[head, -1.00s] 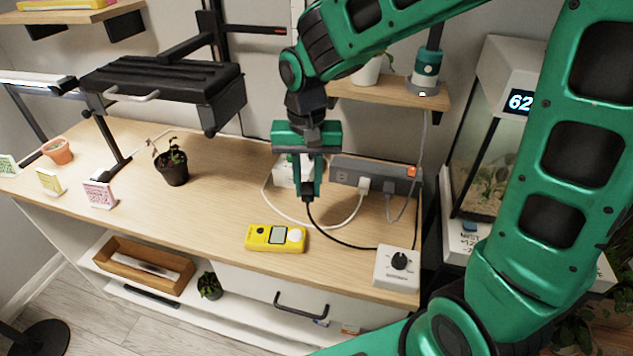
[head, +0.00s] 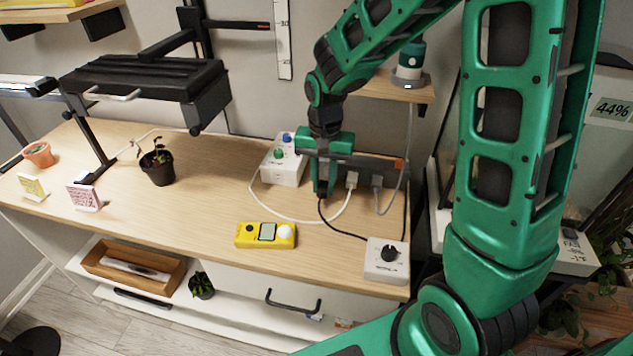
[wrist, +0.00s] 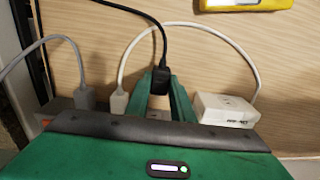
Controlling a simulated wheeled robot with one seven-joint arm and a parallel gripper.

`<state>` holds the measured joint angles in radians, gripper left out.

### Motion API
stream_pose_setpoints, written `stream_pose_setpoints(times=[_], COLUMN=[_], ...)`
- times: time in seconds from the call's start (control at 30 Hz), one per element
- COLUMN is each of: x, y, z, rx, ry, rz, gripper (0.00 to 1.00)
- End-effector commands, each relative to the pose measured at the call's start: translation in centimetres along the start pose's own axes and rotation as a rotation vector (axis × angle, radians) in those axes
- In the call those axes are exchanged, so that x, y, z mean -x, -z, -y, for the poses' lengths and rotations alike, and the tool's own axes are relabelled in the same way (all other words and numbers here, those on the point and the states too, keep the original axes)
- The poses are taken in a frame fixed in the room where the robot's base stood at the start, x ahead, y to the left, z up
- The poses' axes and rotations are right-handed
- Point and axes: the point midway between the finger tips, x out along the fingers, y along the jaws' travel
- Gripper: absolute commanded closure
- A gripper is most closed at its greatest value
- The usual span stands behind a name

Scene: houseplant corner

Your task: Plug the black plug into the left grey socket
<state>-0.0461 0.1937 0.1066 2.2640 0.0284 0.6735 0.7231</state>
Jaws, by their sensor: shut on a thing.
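My gripper (head: 323,190) is shut on the black plug (wrist: 162,82), whose black cable leads away over the tabletop. In the head view the gripper is at the left part of the grey power strip (head: 378,164) and covers the left socket. The strip also shows in the wrist view (wrist: 60,106), partly behind my gripper. A white plug (head: 352,179) and a grey plug (head: 377,182) sit in the strip to the right of the gripper. The plug is close to the strip; I cannot tell whether its pins touch or enter the socket.
A white box with green and blue knobs (head: 284,165) stands just left of the gripper. A yellow meter (head: 265,235) and a white dial box (head: 386,262) are near the front edge. A white cable (head: 275,213) loops over the table. A small potted plant (head: 158,166) stands left.

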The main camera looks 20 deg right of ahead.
Motion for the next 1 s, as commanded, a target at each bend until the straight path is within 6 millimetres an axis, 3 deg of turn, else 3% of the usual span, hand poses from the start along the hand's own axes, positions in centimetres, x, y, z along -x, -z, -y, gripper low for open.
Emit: stream_pose_setpoints(times=[0.2, 0.5, 1.0], x=[-1.2, -1.1, -1.1], y=[1.5, 3.8, 4.8], z=[0.0, 0.0, 0.0], rx=[-0.001, 0.0, 0.002], ry=[0.0, 0.0, 0.0], rz=[0.0, 0.0, 0.0], gripper=[1.0, 1.0, 1.0])
